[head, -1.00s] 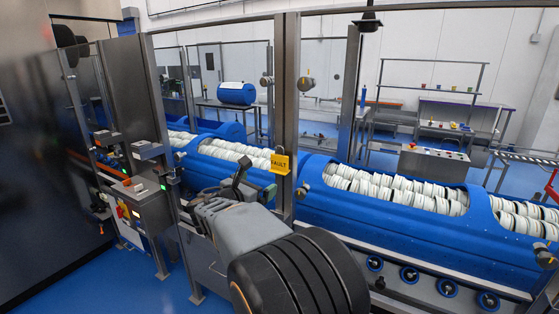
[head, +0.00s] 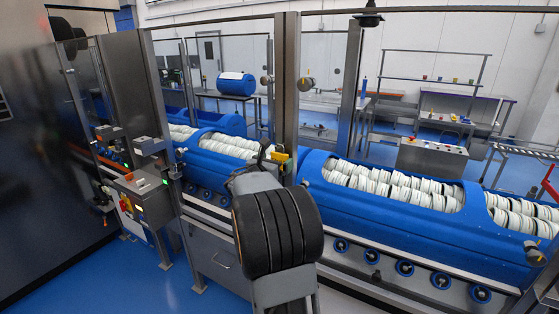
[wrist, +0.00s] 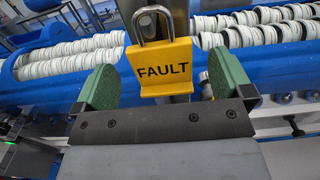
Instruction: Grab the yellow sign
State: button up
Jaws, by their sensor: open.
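The yellow sign (wrist: 162,69) reads "FAULT" and hangs upright from a metal shackle on a grey post in the wrist view. My gripper (wrist: 160,82) is open, with one green finger to the left of the sign and one to the right. The sign's lower edge lies between the fingers, with a gap on each side; I cannot tell how deep it sits between them. In the head view my arm covers most of the sign (head: 280,157), and only a yellow piece shows. My gripper (head: 268,155) is partly hidden there by my own arm.
The grey post (head: 291,90) stands in a metal frame with clear panels. Behind it, blue tub carriers (head: 400,229) hold rows of white discs. A control box with small lights (head: 140,185) stands to the left. Blue floor is free at the lower left.

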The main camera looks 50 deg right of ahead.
aim_at(279, 159)
jog(key=shift+p+x, duration=0.35)
jog(key=shift+x, duration=1.2)
jog(key=shift+s, duration=0.1)
jog(key=shift+c, duration=0.5)
jog(key=c, duration=0.9)
